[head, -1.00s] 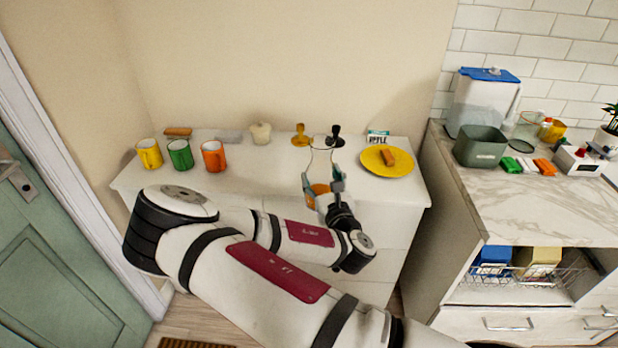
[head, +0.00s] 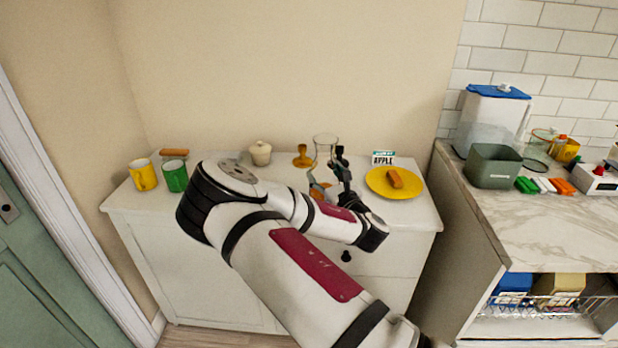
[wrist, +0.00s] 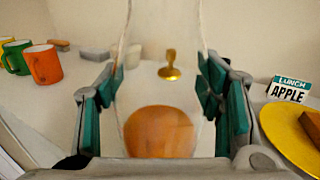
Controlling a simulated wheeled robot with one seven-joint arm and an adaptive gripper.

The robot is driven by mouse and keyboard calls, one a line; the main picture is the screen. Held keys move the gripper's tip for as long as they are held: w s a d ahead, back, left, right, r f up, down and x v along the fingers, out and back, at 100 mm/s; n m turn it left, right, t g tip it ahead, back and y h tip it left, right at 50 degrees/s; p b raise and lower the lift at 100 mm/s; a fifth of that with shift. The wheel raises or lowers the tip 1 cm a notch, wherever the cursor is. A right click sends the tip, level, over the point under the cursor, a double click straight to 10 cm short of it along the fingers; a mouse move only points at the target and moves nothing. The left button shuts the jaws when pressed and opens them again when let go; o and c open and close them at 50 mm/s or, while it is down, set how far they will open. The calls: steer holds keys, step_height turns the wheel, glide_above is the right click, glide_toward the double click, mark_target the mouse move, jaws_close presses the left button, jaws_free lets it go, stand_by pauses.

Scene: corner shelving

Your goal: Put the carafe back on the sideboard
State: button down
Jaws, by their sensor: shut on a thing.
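The carafe (head: 325,146) is clear glass with an orange lower part. It looks roughly upright over the sideboard (head: 170,250), near the front right of its white top. My gripper (head: 330,180) is shut on it. In the wrist view the carafe (wrist: 158,131) stands between the teal finger pads of my gripper (wrist: 160,98). I cannot tell whether its base touches the top, as my arm hides part of it.
A yellow plate (head: 378,188) with an orange-brown block and an APPLE card (head: 383,158) are to the right. A gold stand (head: 303,157) and a cream pot (head: 261,153) are behind. Mugs (head: 143,175) are at left; the orange one (wrist: 45,64) shows in the wrist view.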

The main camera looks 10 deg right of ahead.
steer(key=shift+w+a+f, duration=0.5)
steer(key=shift+w+f, duration=0.15)
steer(key=shift+w, duration=0.6)
steer(key=shift+w+a+f, duration=0.45)
steer(key=shift+w+f, duration=0.25)
steer(key=shift+w, duration=0.55)
steer(key=shift+w+a+f, duration=0.5)
steer(key=shift+w+f, duration=0.15)
steer(key=shift+w, duration=0.6)
steer(key=shift+f+b, duration=0.15)
steer(key=shift+b, duration=0.15)
steer(key=shift+c, duration=2.3)
jaws_free()
steer(key=shift+f, duration=0.1)
